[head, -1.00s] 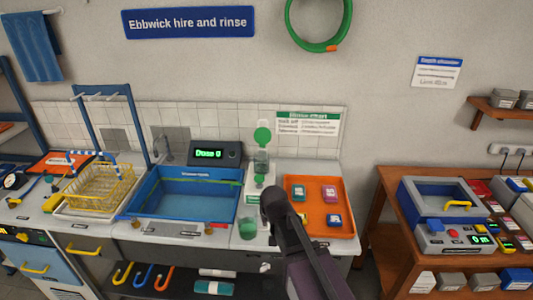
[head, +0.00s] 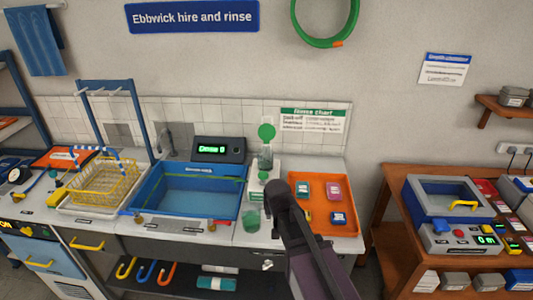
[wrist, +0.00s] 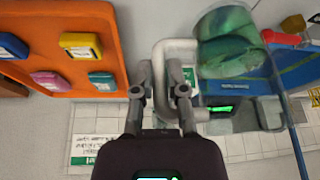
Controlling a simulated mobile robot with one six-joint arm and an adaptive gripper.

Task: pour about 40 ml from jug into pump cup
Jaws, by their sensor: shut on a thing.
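The jug (head: 251,218) is clear, with green liquid in it, and is in front of the dosing stand in the head view. In the wrist view the jug (wrist: 228,45) is at the upper right, with its pale handle (wrist: 165,48) toward my gripper. My gripper (wrist: 160,70) is shut on the handle. In the head view my arm hides the gripper. A clear cup-like vessel (head: 265,158) stands below a green disc (head: 267,132) behind the jug, and seems to be the pump cup. Its contents are too small to read.
A blue sink (head: 190,190) lies left of the jug. An orange tray (head: 318,220) with several coloured blocks lies to the right. A dark display box (head: 218,149) with green text stands behind the sink. A yellow wire basket (head: 105,187) is farther left.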

